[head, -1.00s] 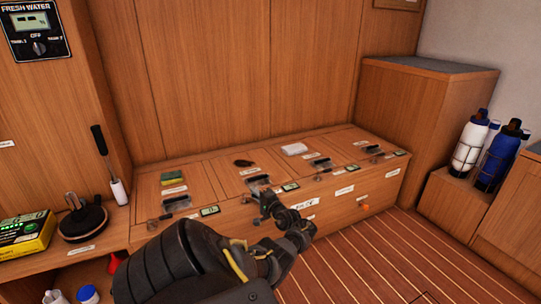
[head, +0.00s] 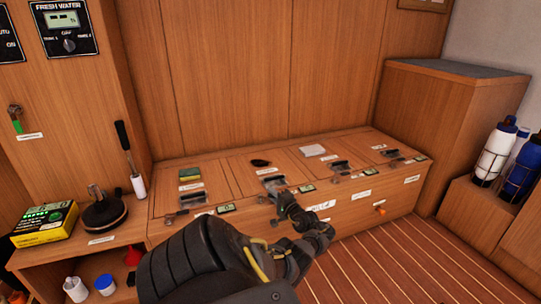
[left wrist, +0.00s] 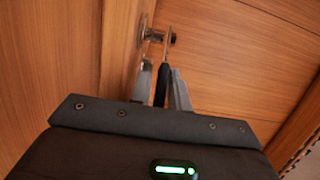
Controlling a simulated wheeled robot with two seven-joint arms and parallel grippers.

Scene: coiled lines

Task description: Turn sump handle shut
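In the left wrist view a small metal fitting (left wrist: 152,35) sticks out of the wooden face, and a narrow lever with a dark grip (left wrist: 162,84) runs from it towards me. The lever may be the sump handle; I cannot read its label. My left gripper (left wrist: 163,92) has one finger on each side of the dark grip, very close to it. I cannot tell whether the fingers press on it. In the head view my left gripper (head: 284,205) is at the front of the wooden bench and hides the fitting. My right gripper is not in view.
The wooden bench (head: 222,178) has latched lids with a sponge (head: 190,174) and a white block (head: 312,150) on top. An orange knob (head: 380,209) sits on its front. A green-handled valve (head: 16,119) is on the left wall. Floor at the lower right is clear.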

